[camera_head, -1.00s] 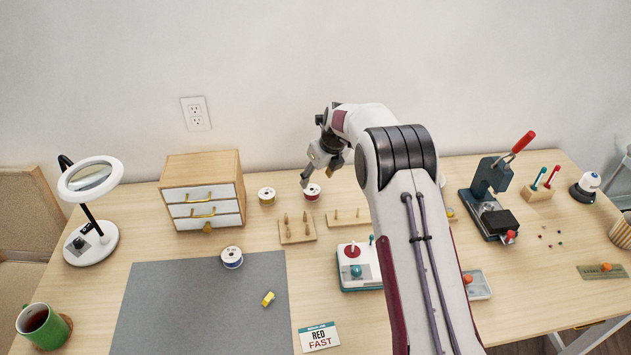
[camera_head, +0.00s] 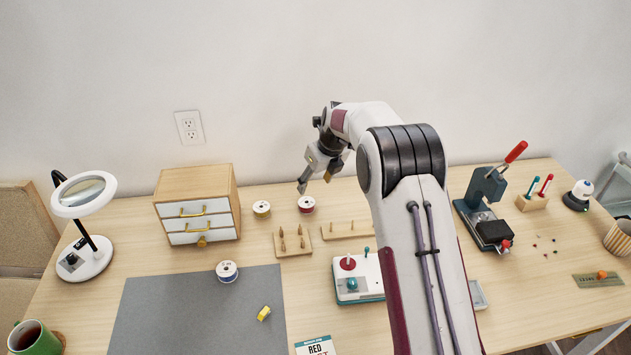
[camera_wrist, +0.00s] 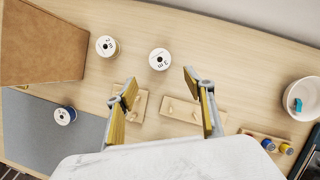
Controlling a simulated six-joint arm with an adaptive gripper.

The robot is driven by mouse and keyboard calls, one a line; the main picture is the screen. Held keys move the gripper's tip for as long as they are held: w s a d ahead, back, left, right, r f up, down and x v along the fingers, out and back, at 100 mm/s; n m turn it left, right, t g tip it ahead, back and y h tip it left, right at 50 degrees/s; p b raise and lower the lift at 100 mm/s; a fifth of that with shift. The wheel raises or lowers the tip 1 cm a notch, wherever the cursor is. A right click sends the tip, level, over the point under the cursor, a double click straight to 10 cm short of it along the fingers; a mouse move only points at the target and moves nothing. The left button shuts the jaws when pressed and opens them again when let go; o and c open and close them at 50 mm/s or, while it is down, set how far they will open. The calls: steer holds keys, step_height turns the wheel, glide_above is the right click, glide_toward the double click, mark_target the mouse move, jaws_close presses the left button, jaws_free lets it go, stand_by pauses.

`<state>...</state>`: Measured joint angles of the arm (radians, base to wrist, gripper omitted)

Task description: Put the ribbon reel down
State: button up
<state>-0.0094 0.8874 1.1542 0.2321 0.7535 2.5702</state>
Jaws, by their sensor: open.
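A white reel with a red band (camera_head: 306,205) stands on the bare wood at the back of the table, right of the drawer cabinet. My gripper (camera_head: 315,182) is open and empty just above it. In the wrist view, the fingers (camera_wrist: 160,85) are spread wide, and a white-faced reel (camera_wrist: 159,60) shows just beyond the gap between their tips, apart from both. A yellow-banded reel (camera_head: 262,209) stands to its left, and a blue-banded reel (camera_head: 227,272) is at the grey mat's back edge.
The wooden drawer cabinet (camera_head: 197,205) stands at the left. Two pegged wooden boards (camera_head: 293,243) (camera_head: 346,229) lie in front of the red-banded reel. A white device with red and teal knobs (camera_head: 355,282) is nearer. The grey mat (camera_head: 185,315) is mostly bare.

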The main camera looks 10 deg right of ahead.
stand_by(0.3)
steer(key=s+d+r+n, duration=0.2)
steer(key=s+r+n, duration=1.3)
steer(key=s+r, duration=0.75)
steer(key=s+d+f+n+h, duration=0.1)
steer(key=s+n, duration=0.7)
steer(key=s, duration=0.6)
steer(key=s+d+f+n+t, duration=0.1)
steer(key=s+d+n, duration=0.1)
steer(key=s+n, duration=0.6)
steer(key=s, duration=0.7)
steer(key=shift+f+t+h, duration=0.15)
steer(key=shift+t+h, duration=0.15)
steer(key=shift+h, duration=0.1)
steer(key=shift+o, duration=0.5)
